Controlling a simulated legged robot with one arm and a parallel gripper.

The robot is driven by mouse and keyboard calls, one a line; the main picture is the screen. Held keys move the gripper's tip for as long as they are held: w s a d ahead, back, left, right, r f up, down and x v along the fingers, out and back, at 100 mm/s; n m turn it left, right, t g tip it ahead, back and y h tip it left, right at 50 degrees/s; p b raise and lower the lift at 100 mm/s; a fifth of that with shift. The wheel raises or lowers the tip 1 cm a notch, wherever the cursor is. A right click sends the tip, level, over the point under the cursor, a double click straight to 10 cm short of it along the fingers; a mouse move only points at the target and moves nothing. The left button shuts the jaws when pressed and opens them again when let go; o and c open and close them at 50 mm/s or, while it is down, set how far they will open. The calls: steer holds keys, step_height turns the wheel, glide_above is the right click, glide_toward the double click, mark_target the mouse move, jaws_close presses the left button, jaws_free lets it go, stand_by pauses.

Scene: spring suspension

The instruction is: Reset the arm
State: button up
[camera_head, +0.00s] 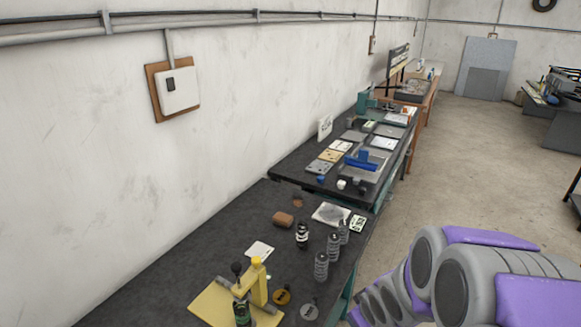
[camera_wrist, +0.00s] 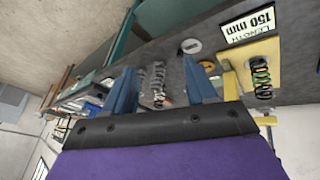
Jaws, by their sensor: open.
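My gripper (camera_wrist: 160,88) shows in the wrist view with its two blue fingers spread apart. Nothing appears held between them; coil springs (camera_wrist: 157,82) show in the gap, seemingly beyond the fingertips. My arm (camera_head: 440,275), grey and purple, is at the lower right of the head view, to the right of the dark bench (camera_head: 150,288). My gripper cannot be made out in the head view. The wrist picture is tilted and appears upside down.
A yellow stand (camera_head: 258,283) with a dark green spring (camera_head: 241,313) is at the bench's near end. A second bench (camera_head: 290,165) holds plates and a blue tool (camera_head: 361,161).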

steer(key=s+a+r+m+g+b, duration=0.1)
steer(key=s+r+m+g, duration=0.1)
steer(key=s, duration=0.7)
steer(key=s+a+r+m+g+b, duration=0.1)
steer(key=s+r, duration=0.3)
steer(key=s, duration=0.6)
steer(key=s+a+r+m+g+b, duration=0.1)
steer(key=s+r+m+g, duration=0.2)
steer(key=s, duration=0.6)
steer(key=shift+s+a+g, duration=0.35)
steer(key=shift+a+g, duration=0.05)
steer(key=shift+g, duration=0.2)
